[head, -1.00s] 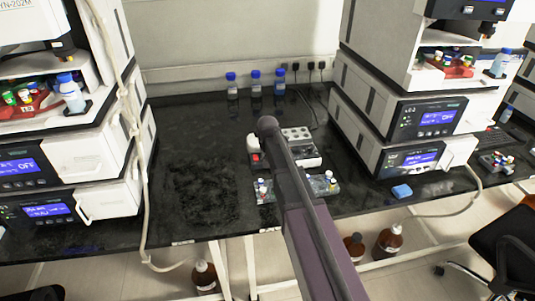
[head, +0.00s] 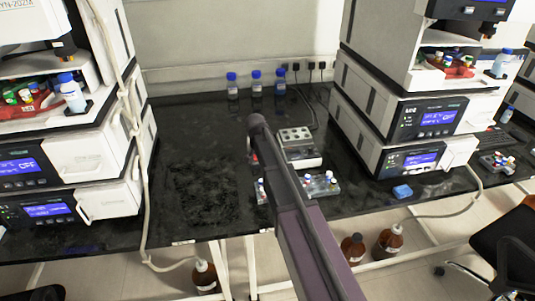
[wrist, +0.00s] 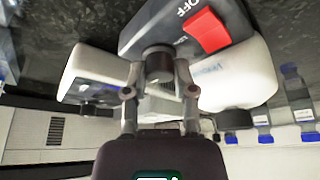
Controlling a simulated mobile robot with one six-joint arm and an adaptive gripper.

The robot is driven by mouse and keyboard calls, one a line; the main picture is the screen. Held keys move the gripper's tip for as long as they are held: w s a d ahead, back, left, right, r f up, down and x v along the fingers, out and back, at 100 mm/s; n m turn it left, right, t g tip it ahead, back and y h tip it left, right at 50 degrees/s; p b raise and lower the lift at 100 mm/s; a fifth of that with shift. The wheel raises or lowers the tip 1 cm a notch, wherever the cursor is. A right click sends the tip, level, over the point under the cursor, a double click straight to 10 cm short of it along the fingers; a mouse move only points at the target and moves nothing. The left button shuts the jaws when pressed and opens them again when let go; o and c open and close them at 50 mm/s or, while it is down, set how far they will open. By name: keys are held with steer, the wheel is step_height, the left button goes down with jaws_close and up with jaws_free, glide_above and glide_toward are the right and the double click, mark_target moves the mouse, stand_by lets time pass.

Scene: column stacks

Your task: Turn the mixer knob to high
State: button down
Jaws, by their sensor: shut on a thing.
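The mixer (head: 303,147) is a small pale unit with a grey top of round wells on the black bench, partly covered by my arm in the head view. In the wrist view its dark front panel (wrist: 180,25) shows a red rocker switch (wrist: 207,31) and the letters OFF. My gripper (wrist: 159,82) has its two fingers on either side of the dark round knob (wrist: 157,63) and is shut on it. I cannot read the knob's setting. The gripper itself is hidden behind my arm in the head view.
A rack of small vials (head: 320,184) stands just in front of the mixer. Blue-capped bottles (head: 256,83) stand at the wall. Instrument stacks rise at left (head: 90,160) and right (head: 400,115). The bench left of the mixer is clear.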

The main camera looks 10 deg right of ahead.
stand_by(0.3)
steer(key=shift+c, duration=2.2)
jaws_free()
steer(key=shift+n, duration=0.3)
